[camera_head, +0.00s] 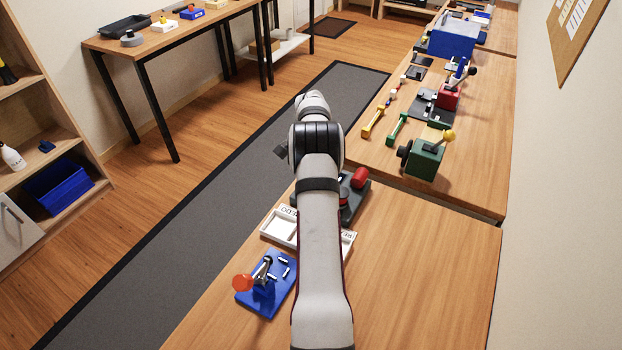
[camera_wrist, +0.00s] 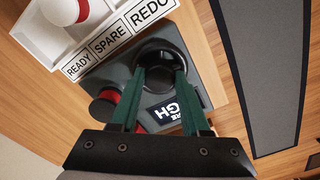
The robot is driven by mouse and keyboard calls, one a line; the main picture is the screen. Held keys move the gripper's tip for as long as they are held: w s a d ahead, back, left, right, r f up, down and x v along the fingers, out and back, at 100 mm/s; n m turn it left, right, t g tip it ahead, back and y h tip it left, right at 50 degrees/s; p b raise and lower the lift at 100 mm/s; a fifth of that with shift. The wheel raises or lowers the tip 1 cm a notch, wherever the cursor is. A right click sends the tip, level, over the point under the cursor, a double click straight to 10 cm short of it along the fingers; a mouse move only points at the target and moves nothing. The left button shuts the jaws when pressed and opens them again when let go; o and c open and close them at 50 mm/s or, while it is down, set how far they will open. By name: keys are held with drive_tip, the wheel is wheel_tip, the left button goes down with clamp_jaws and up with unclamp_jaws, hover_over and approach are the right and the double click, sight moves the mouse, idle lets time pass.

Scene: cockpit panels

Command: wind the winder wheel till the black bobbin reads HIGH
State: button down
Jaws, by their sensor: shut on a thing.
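The winder is a dark grey box, seen in the wrist view (camera_wrist: 205,65) and partly behind my arm in the head view (camera_head: 358,203). My gripper (camera_wrist: 161,76) has its green fingers shut on a black round part that looks like the winder wheel (camera_wrist: 163,55). A black-topped bobbin with a red band (camera_wrist: 104,107) stands on the winder left of the fingers. In the head view my arm hides the fingertips.
A white tray (camera_head: 272,233), marked READY, SPARE and REDO in the wrist view, sits beside the winder, holding a white bobbin with red (camera_wrist: 66,10). A blue device (camera_head: 264,292) stands nearer. A green box with a yellow knob (camera_head: 425,160) stands on the farther table.

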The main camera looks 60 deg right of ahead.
drive_tip(key=shift+c, duration=1.9)
unclamp_jaws()
wheel_tip(320, 180, up, 16)
drive_tip(key=shift+f, duration=0.1)
